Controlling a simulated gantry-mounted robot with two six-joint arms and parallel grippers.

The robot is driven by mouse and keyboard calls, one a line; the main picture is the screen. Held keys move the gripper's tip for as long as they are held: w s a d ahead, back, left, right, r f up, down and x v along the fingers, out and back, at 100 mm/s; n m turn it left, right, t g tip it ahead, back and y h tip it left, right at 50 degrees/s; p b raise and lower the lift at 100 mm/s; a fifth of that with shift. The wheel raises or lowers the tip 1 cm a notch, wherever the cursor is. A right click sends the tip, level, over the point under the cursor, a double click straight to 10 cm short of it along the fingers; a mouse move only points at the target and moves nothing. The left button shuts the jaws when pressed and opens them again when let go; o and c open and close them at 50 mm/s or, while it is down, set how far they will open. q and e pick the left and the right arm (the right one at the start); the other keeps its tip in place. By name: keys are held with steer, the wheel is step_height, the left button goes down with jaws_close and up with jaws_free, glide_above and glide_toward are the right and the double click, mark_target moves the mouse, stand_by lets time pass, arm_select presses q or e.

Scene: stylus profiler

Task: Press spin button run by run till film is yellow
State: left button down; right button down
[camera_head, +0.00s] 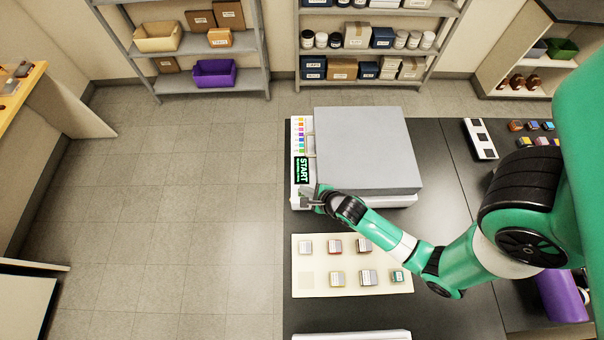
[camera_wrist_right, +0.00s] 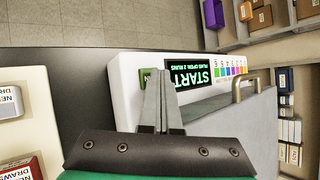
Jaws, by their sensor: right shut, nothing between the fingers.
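The profiler is a white machine (camera_head: 384,201) with a grey lid (camera_head: 365,150), which is down. Its black display (camera_head: 302,169) reads START in green, with a small line below; it also shows in the right wrist view (camera_wrist_right: 204,73). A colour scale (camera_head: 299,133) runs beside the display. A green button (camera_wrist_right: 147,78) sits on the white panel, partly hidden by my fingers. My right gripper (camera_head: 306,203) is shut and empty, its fingertips at the button in the right wrist view (camera_wrist_right: 166,73); I cannot tell whether they touch it. No film shows inside the machine. My left gripper is not in view.
A cream mat (camera_head: 305,291) with several small labelled blocks (camera_head: 337,279) lies in front of the machine. A metal handle (camera_wrist_right: 246,87) stands on the lid. A white tray (camera_head: 480,139) and more blocks lie at the right. Shelves (camera_head: 200,90) stand behind.

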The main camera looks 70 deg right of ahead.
steer(key=shift+r+p, duration=0.5)
steer(key=shift+r, duration=0.2)
step_height(320, 180, up, 5)
steer(key=p, duration=0.5)
steer(key=shift+a, duration=0.1)
stand_by(0.4)
